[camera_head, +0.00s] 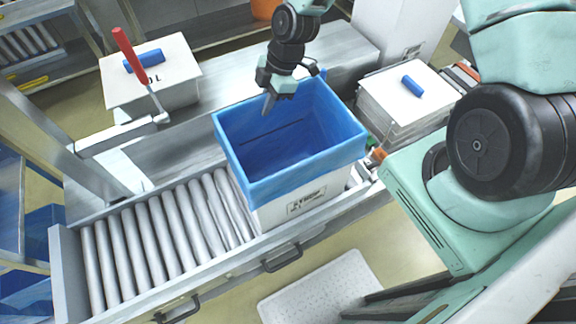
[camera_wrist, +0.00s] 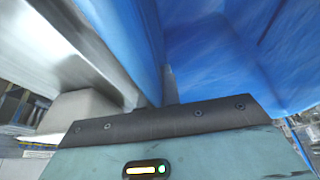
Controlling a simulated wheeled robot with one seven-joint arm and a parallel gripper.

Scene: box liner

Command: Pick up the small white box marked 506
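A white box (camera_head: 300,203) stands on the roller conveyor, with a blue liner (camera_head: 292,170) inside it and folded over its rim. Dark print shows on its front, too small to read as 506. My gripper (camera_head: 270,101) is at the far rim of this box, pointing down. In the wrist view, a grey finger (camera_wrist: 169,84) shows against the blue liner. The other finger is not clearly seen, so I cannot tell whether the gripper is open or shut, or whether it touches the liner.
Metal rollers (camera_head: 165,235) are bare left of the box. A white container (camera_head: 185,92) with a blue roll on top stands at the back left, near a red-handled lever (camera_head: 128,50). A white stack (camera_head: 395,115) with another blue roll stands to the right. A white step (camera_head: 320,295) is on the floor.

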